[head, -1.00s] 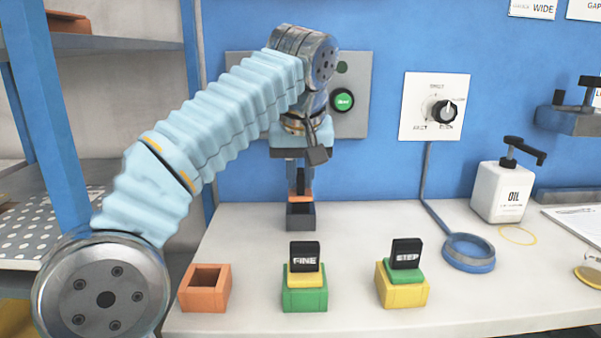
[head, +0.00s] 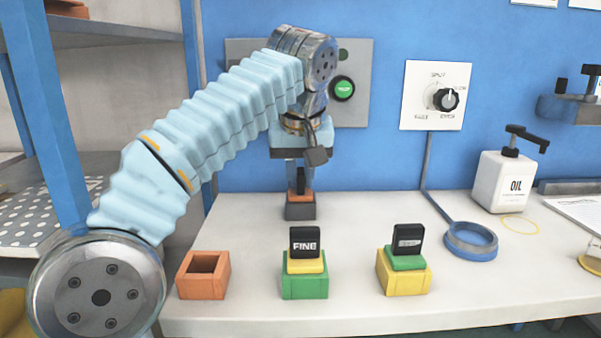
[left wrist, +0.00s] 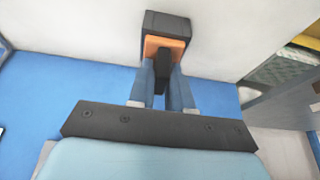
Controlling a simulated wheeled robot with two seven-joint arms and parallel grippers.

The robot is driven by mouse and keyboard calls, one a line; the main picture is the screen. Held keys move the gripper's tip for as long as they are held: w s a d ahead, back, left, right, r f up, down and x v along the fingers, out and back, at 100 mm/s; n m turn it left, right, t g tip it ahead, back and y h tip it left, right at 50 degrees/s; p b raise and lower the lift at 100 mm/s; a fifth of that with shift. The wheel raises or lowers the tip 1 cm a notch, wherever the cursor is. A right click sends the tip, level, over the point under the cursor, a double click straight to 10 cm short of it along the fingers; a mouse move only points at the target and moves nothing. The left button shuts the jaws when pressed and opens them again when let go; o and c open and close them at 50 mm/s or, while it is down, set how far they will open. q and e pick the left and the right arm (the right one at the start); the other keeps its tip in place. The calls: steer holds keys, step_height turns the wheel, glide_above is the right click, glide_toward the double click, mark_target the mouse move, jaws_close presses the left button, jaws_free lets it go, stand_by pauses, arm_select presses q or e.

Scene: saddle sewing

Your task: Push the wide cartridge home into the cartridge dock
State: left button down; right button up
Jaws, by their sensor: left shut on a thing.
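The wide cartridge is an orange block (head: 299,196) with a black upright tab. It sits upright at the mouth of the dark grey cartridge dock (head: 300,211), at the back of the bench. A thin band of orange shows above the dock's rim; how deep the rest sits is hidden. My left gripper (head: 300,182) points down from above and is shut on the cartridge's black tab. In the left wrist view, the fingers (left wrist: 162,88) flank the tab, with the orange block (left wrist: 158,45) against the dock (left wrist: 166,24). My right gripper is not in view.
An empty orange holder (head: 203,276) stands at the front left. Beside it are a green holder (head: 304,287) with the FINE cartridge and a yellow holder (head: 404,281) with another cartridge. A blue ring (head: 470,241) and an oil bottle (head: 503,182) stand at right.

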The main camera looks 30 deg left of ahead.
arm_select(q)
steer(key=c, duration=1)
jaws_free()
steer(key=shift+o, duration=0.2)
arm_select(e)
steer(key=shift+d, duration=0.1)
arm_select(q)
steer(key=shift+r, duration=0.25)
steer(key=p+v, duration=0.6)
steer(key=v, duration=0.7)
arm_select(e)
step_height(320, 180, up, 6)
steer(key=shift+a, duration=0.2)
arm_select(q)
steer(key=shift+s+d, duration=0.1)
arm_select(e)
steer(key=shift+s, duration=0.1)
